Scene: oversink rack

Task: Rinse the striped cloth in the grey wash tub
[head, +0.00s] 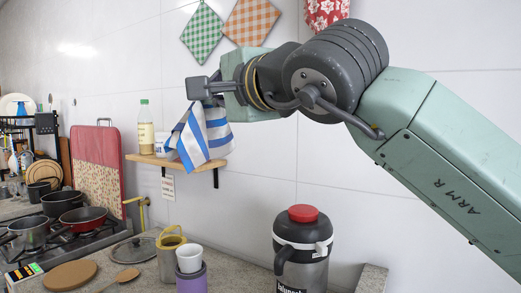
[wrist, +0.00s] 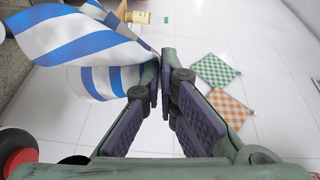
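The blue-and-white striped cloth (head: 200,136) hangs in front of the small wall shelf, its narrow top close under my gripper. In the wrist view the cloth (wrist: 85,45) spreads left from my gripper (wrist: 160,75), narrowing towards the fingertips. The fingers are nearly together, with the cloth's gathered end between their tips. The grey wash tub is not seen in either view.
The wooden shelf (head: 143,158) holds a bottle (head: 146,128) and a white cup. Below, the counter carries a red-lidded jug (head: 303,240), a yellow can (head: 170,250), a white cup on a purple one, and a pan lid. A stove with pots (head: 62,203) stands left.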

